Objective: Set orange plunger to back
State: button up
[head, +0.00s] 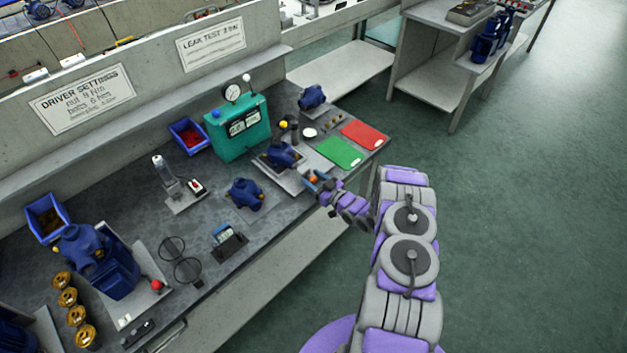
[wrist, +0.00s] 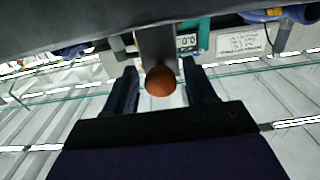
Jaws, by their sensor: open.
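The orange plunger (wrist: 160,82) shows in the wrist view as a round orange end on a grey block. It lies between the two dark fingers of my gripper (wrist: 160,76), with a gap visible at each side. In the head view, the plunger (head: 314,180) is a small orange spot at the front edge of the grey plate, partly hidden by my gripper (head: 317,183). My gripper is open around it. A blue pump (head: 283,156) sits on that plate, behind the plunger.
A teal gauge box (head: 236,128) stands behind the plate. A green mat (head: 339,151) and a red mat (head: 363,135) lie to its right. Another blue pump (head: 245,194) sits to the left. The floor (head: 510,210) right of my arm is clear.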

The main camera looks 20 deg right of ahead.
grip_shut()
dwell(0.4)
jog(key=shift+p+v, duration=0.3)
jog(key=shift+v, duration=0.9)
jog(key=shift+s+d, duration=0.1)
jog(key=shift+s, duration=0.05)
jog(key=shift+c, duration=1.7)
grip_release()
jog(key=shift+o, duration=1.4)
jog(key=shift+s+r, duration=0.1)
jog(key=shift+s, duration=0.05)
jog(key=shift+o, duration=0.3)
jog(key=shift+d, duration=0.1)
